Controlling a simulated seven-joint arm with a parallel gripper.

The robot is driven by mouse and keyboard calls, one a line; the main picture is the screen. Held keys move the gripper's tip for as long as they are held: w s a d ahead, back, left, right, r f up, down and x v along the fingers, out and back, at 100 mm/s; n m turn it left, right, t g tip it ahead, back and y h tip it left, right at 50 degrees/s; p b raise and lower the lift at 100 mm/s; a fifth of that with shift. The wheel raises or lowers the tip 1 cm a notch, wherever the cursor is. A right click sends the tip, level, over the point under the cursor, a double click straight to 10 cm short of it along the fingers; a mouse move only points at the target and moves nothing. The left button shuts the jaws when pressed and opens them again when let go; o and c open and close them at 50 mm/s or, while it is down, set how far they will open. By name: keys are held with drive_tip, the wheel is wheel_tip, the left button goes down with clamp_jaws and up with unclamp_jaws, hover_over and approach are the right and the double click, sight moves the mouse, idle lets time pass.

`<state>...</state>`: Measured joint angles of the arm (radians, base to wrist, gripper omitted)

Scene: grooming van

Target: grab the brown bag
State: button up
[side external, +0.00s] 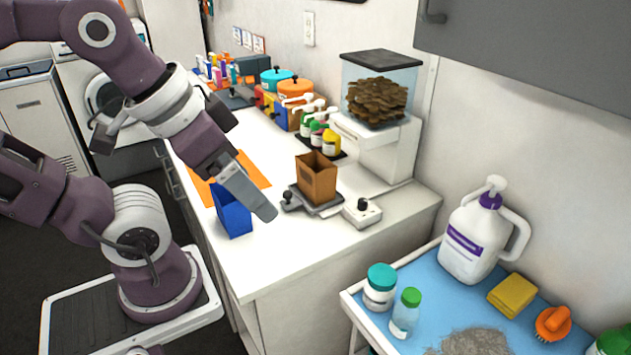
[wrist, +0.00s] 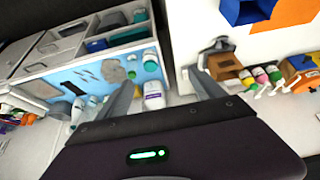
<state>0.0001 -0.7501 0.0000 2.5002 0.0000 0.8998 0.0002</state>
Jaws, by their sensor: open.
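The brown bag (side external: 317,178) is an open-topped, box-shaped bag. It stands upright on a small dark platform (side external: 318,205) on the white counter. In the wrist view the brown bag (wrist: 224,66) lies to the right of the right fingertip. My gripper (side external: 262,208) hangs over the counter, left of the brown bag and apart from it, by the blue bag. In the wrist view my gripper (wrist: 164,85) has its two fingers spread, with nothing held between them. The side view shows the fingers nearly edge-on, so their gap is hidden there.
A blue bag (side external: 233,212) stands near my gripper, by an orange mat (side external: 250,172). A white control box (side external: 362,212) sits right of the platform. Pump bottles (side external: 331,142) and a dispenser (side external: 378,100) stand behind. A blue-topped cart (side external: 440,278) holds a jug (side external: 470,245).

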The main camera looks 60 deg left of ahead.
sight(329, 172)
drive_tip(key=shift+o, duration=0.4)
drive_tip(key=w+a+f+m+g+y, duration=0.2)
drive_tip(key=w+a+f+m+y, duration=0.2)
drive_tip(key=w, duration=0.4)
drive_tip(key=w+a+f+m+g+y, duration=0.1)
drive_tip(key=w+a+f+m+y, duration=0.4)
drive_tip(key=w+m, duration=0.3)
drive_tip(key=w+a+f+m+g+y, duration=0.2)
drive_tip(key=w+a+f+m+y, duration=0.3)
drive_tip(key=w, duration=0.4)
drive_tip(key=shift+w+a+f+m+g, duration=0.1)
drive_tip(key=shift+a+f+m+g, duration=0.25)
drive_tip(key=shift+a+f, duration=0.6)
drive_tip(key=shift+a+f+y, duration=0.2)
drive_tip(key=shift+a+y, duration=0.05)
drive_tip(key=shift+y, duration=0.05)
drive_tip(key=x, duration=0.6)
drive_tip(key=shift+a+f, duration=0.25)
drive_tip(key=shift+c, duration=0.4)
